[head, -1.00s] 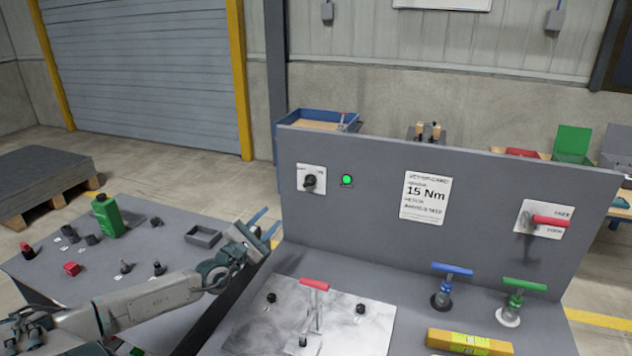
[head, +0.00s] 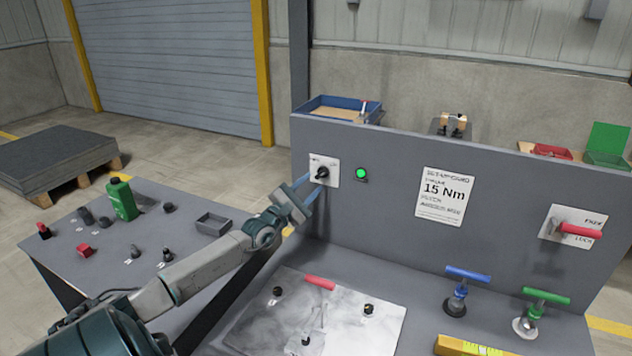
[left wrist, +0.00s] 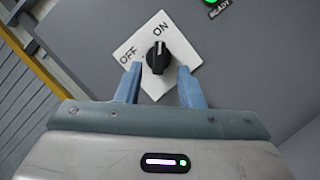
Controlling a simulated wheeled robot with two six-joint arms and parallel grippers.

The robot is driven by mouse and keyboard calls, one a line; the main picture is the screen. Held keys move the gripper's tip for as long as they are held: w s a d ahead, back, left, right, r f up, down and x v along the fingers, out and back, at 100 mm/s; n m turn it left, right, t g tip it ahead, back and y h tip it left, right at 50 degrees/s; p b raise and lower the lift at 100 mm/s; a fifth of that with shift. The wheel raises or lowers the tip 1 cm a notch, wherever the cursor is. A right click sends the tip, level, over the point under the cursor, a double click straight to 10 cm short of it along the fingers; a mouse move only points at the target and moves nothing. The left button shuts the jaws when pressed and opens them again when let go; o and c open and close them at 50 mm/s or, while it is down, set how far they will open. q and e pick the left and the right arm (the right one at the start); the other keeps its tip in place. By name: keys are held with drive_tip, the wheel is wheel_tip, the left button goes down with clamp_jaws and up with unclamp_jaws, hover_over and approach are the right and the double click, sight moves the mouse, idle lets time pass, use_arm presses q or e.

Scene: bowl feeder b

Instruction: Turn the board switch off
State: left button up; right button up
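The board switch is a black rotary knob (head: 322,173) on a white plate (head: 318,180) at the upper left of the upright grey board (head: 390,190). In the left wrist view the knob (left wrist: 158,57) sits on its plate, which reads OFF at left and ON at upper right. My left gripper (head: 308,189) is open. Its two blue fingers (left wrist: 158,82) stand either side of the knob's lower part in that view; I cannot tell whether they touch it. A green READY lamp (head: 361,173) is lit beside the switch. My right gripper is not in view.
A red-handled lever (head: 578,230) is on the board's right. A side table (head: 190,255) with a green bottle (head: 122,199) is at left.

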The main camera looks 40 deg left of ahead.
sight(319, 177)
use_arm(q)
drive_tip(key=shift+b+x, duration=0.5)
drive_tip(key=shift+x, duration=1)
drive_tip(key=shift+s+r, duration=0.1)
drive_tip(key=shift+r, duration=0.05)
drive_tip(key=c, duration=0.7)
